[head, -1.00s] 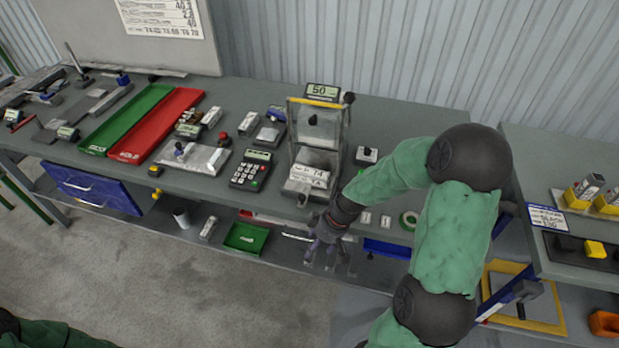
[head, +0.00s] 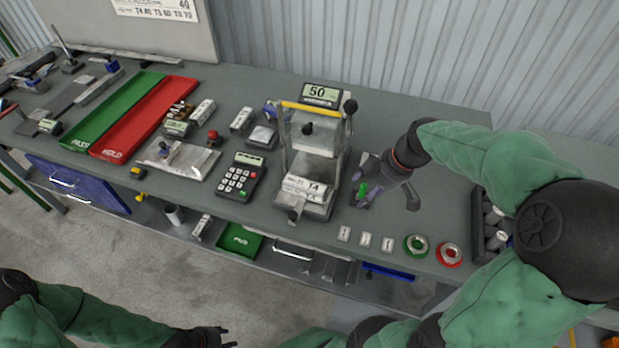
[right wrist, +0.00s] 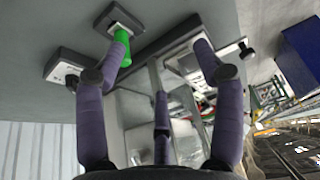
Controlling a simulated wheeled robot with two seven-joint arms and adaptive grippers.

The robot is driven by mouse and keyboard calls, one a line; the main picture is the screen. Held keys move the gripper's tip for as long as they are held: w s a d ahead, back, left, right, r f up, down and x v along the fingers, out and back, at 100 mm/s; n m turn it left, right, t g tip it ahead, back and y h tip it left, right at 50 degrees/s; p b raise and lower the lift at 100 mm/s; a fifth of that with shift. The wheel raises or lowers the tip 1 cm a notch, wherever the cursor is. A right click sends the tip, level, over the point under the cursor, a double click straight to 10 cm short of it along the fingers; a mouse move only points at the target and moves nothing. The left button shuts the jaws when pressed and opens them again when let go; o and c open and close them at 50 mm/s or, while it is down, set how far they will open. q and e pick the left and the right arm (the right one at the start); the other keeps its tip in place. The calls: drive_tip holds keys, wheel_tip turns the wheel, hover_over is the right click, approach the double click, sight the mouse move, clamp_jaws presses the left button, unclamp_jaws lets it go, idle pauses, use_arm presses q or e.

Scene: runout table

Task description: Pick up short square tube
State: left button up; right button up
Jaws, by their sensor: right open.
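I cannot pick out the short square tube with certainty. A short pale box-shaped piece (head: 200,226) lies on the lower shelf, beside a white cylinder (head: 174,215), and may be it. My right gripper (head: 385,200) is open over the tabletop, just right of the press-like tester (head: 313,165). Its fingers are spread with nothing held between them, also in the right wrist view (right wrist: 160,70). A bright green part (head: 363,190) shows by its left finger; in the wrist view it sits on a small box (right wrist: 118,20). My left gripper (head: 205,338) is dark and small at the bottom edge.
On the table (head: 420,130) are a green tray (head: 115,110), a red tray (head: 145,120), a keypad (head: 240,178), small white tags, a green tape roll (head: 416,246) and a red one (head: 449,255). A dark bin of cylinders (head: 490,225) stands at right.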

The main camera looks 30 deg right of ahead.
approach(317, 185)
drive_tip(key=x, duration=0.4)
drive_tip(key=shift+w+a+f, duration=0.15)
drive_tip(key=shift+f, duration=0.15)
drive_tip(key=b+x, duration=0.1)
drive_tip(key=x, duration=0.4)
drive_tip(key=shift+b, duration=0.4)
drive_tip(key=c, duration=1)
